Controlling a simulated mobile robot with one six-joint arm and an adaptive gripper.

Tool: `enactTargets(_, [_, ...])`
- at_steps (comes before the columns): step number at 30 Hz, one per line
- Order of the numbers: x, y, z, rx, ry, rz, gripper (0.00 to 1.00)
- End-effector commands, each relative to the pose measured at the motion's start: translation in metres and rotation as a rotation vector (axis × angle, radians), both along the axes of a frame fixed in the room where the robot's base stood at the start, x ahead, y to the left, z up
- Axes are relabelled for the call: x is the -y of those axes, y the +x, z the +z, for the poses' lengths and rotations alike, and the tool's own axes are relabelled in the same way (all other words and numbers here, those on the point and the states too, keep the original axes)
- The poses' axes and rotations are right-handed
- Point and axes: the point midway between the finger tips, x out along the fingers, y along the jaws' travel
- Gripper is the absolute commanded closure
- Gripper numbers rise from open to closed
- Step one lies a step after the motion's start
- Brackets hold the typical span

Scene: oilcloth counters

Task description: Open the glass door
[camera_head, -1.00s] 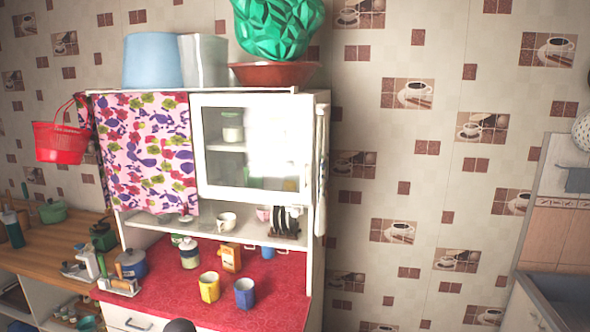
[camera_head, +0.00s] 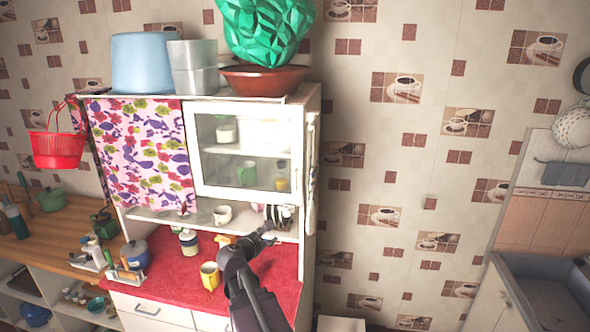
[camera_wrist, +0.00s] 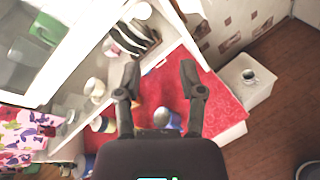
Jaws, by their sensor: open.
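The glass door (camera_head: 193,150) is a white-framed pane on the upper right of the white cabinet, and it looks shut. Jars and cups show through its glass. In the wrist view the door's white frame (camera_wrist: 75,62) runs across the upper left. My gripper (camera_head: 280,222) is in front of the open shelf, below the door's lower right part. In the wrist view my gripper (camera_wrist: 160,68) is open, with two spread fingers and nothing between the tips. It is apart from the door. I cannot make out a handle on the door.
A floral curtain (camera_head: 145,150) covers the cabinet's left half. A yellow mug (camera_head: 209,275) stands on the red counter (camera_head: 180,275); a blue mug (camera_wrist: 165,118) shows near my fingers. Striped plates (camera_wrist: 130,38) stand on the shelf.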

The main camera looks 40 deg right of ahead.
Motion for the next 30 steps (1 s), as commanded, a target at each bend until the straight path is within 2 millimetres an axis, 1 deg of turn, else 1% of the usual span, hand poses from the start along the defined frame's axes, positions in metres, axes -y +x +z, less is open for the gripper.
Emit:
enactTargets(1, [0.011, 0.001, 0.027, -0.058, -0.073, 0.023, 0.49])
enactTargets(3, [0.023, 0.002, 0.049, -0.141, -0.171, 0.056, 0.49])
enactTargets(6, [0.035, 0.003, 0.074, -0.251, -0.291, 0.092, 0.49])
enactTargets(9, [0.043, 0.004, 0.091, -0.336, -0.378, 0.116, 0.49])
enactTargets(12, [0.047, 0.004, 0.100, -0.389, -0.429, 0.128, 0.49])
enactTargets(15, [0.049, 0.005, 0.102, -0.411, -0.451, 0.134, 0.49])
enactTargets(25, [0.049, 0.005, 0.101, -0.412, -0.452, 0.134, 0.49])
enactTargets(30, [0.053, 0.007, 0.101, -0.412, -0.451, 0.133, 0.49])
